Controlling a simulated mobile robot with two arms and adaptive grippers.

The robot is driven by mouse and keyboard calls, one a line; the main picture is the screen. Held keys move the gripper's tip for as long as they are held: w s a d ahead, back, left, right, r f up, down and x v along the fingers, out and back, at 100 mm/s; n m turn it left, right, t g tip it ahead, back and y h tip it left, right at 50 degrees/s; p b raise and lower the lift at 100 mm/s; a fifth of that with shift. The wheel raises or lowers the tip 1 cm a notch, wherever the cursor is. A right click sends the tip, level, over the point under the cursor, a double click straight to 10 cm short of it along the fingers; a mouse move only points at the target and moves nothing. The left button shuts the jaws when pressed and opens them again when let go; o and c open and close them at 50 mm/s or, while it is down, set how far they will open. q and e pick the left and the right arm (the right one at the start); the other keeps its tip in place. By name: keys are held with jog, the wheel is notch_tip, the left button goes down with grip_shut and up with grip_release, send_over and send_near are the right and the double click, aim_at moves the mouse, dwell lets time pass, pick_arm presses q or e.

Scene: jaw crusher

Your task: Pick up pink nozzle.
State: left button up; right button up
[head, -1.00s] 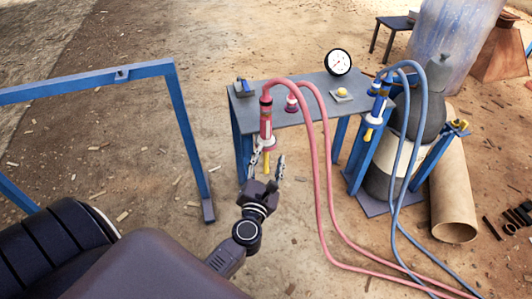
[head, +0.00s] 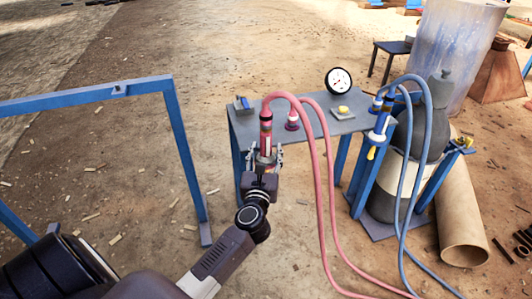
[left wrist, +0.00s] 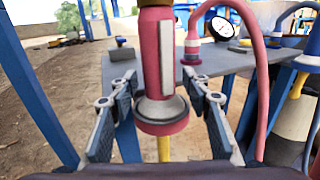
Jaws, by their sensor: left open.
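The pink nozzle (head: 266,132) hangs upright at the front edge of the grey table, with a pink hose curving from its top. In the left wrist view the nozzle (left wrist: 158,50) stands between my two fingers, with a pale ring and a yellow tip below. My left gripper (head: 266,154) is open around the lower part of the nozzle. In the left wrist view the fingers of the gripper (left wrist: 160,92) show gaps on both sides of it. The nozzle's lower end is hidden behind my gripper in the head view. My right gripper is not in view.
The grey table (head: 316,124) carries a round gauge (head: 339,80) and a small pink-and-white fitting (head: 292,121). A blue nozzle (head: 379,124) with blue hoses is at the right. The pink hose (head: 318,190) loops down to the ground. A blue frame (head: 185,150) stands at the left.

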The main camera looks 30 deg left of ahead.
pick_arm(q)
jog(key=shift+c, duration=0.3)
grip_shut()
jog(key=shift+r, duration=0.1)
jog(key=shift+r, duration=0.1)
